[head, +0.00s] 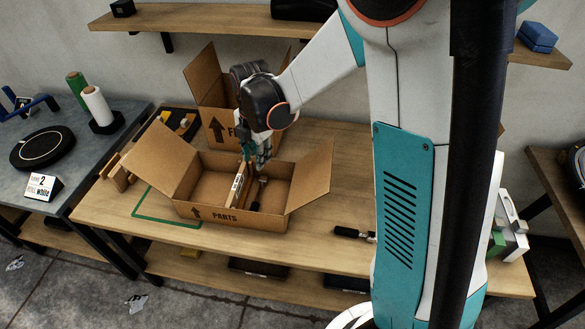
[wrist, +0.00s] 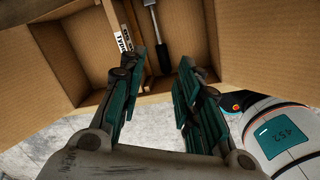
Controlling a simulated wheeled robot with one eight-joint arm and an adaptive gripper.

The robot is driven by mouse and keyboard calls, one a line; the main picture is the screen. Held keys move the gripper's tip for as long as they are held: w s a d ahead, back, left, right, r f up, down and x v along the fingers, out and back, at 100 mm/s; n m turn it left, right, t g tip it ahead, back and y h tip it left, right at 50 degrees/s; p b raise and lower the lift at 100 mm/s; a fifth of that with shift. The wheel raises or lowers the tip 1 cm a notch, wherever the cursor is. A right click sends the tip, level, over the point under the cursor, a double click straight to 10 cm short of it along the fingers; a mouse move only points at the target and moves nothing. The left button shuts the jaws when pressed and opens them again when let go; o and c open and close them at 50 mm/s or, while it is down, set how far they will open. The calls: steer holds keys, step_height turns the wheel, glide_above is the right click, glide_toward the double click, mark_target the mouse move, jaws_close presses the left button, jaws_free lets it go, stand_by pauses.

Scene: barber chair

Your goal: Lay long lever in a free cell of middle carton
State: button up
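The middle carton (head: 240,220), marked PARTS, stands open on the wooden table with its flaps spread. My gripper (head: 256,165) points down into it. A lever with a black grip and metal shaft (wrist: 161,52) lies in the carton beside a wooden strip with a white label (wrist: 121,44). In the wrist view my gripper (wrist: 163,62) is open, one finger on each side of the grip, with gaps showing. I cannot tell how high the fingers are above it. The carton floor left of the strip looks bare. Another black-handled piece (head: 352,233) lies on the table, partly hidden by my arm.
A second open carton (head: 205,90) stands behind. Wooden pieces (head: 118,172) lie left of the middle carton, and a green outline (head: 165,218) shows at its left front. A grey table (head: 85,150) with spools stands further left. Shelves hang above.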

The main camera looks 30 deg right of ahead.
steer(key=s+d+r+m+t, duration=0.1)
steer(key=s+r+m+t, duration=0.2)
steer(key=s+r+m, duration=0.4)
steer(key=s+d+r+m+t, duration=0.1)
steer(key=s+r+m, duration=0.6)
steer(key=s+m, duration=0.7)
steer(key=shift+s+m+t, duration=0.4)
steer(key=shift+m+t, duration=0.5)
steer(key=shift+m, duration=0.3)
